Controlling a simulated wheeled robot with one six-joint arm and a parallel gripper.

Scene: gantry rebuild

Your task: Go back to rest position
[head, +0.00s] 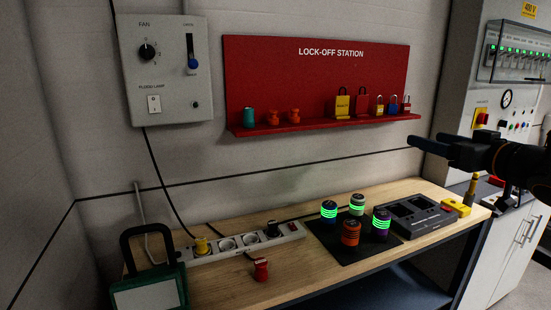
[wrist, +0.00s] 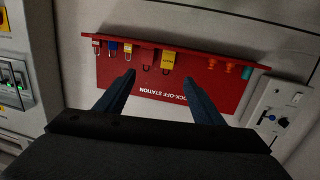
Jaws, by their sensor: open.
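My gripper (head: 430,146) is open and empty. In the head view it reaches in from the right edge, in the air above the right part of the workbench (head: 210,292) and in front of the wall. In the wrist view the two fingers of my gripper (wrist: 158,98) stand apart with nothing between them. Beyond them the red lock-off station board (wrist: 185,85) appears upside down. In the head view the lock-off station (head: 318,75) hangs on the wall, with several padlocks and small orange and teal items on its shelf.
A power strip (head: 215,255) with plugs, a red plug-like item (head: 261,270), a black mat (head: 325,240) with several banded cylinders and a dark tray device (head: 415,217) occupy the bench. A green-framed lamp (head: 150,292) stands at left. A grey control box (head: 165,70) and electrical cabinet (head: 455,80) flank the board.

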